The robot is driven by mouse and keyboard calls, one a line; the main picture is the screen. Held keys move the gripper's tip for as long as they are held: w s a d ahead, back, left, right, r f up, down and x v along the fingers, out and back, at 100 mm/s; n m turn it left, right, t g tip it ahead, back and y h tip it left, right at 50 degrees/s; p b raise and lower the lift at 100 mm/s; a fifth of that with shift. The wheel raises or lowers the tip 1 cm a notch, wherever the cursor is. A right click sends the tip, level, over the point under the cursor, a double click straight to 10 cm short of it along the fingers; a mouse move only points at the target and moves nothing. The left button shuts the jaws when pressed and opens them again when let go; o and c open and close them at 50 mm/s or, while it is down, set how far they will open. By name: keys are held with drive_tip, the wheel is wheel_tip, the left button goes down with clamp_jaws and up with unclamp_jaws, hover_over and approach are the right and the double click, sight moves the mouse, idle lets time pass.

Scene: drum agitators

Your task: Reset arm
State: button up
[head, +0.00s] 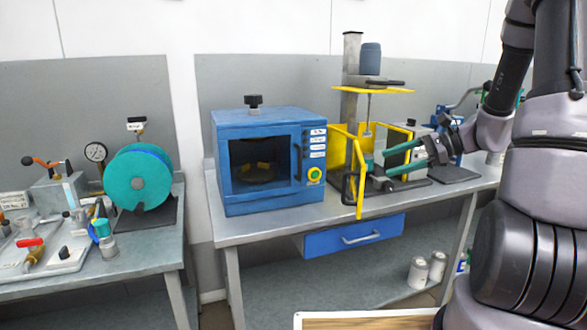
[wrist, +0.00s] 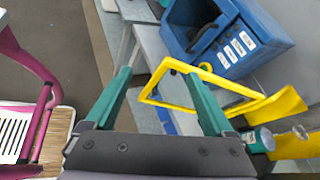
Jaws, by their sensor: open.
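My gripper (head: 398,162) reaches in from the right in the head view, in front of the drum agitator with the yellow guard (head: 358,170). Its two teal fingers are apart with nothing between them. In the wrist view my gripper (wrist: 160,95) also shows open, and the yellow guard frame (wrist: 160,84) stands beyond the fingertips. A teal-and-silver can (wrist: 258,140) lies to the right of the right finger. I cannot tell whether the finger touches the guard.
A blue box machine (head: 268,160) stands left of the agitator on the grey bench (head: 240,232). A blue drawer (head: 350,238) hangs under the bench. Two cans (head: 418,272) stand on the lower shelf. Another bench with a teal reel (head: 138,182) is at the left.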

drive_tip(key=s+a+r+n+t+h, duration=0.1)
drive_tip(key=s+r+n+t+h, duration=0.2)
drive_tip(key=s+r+n+h, duration=0.7)
drive_tip(key=s+r+n, duration=0.3)
drive_tip(key=s+r, duration=0.3)
drive_tip(key=s, duration=0.1)
drive_tip(key=shift+s+a+h, duration=0.3)
drive_tip(key=shift+a, duration=0.05)
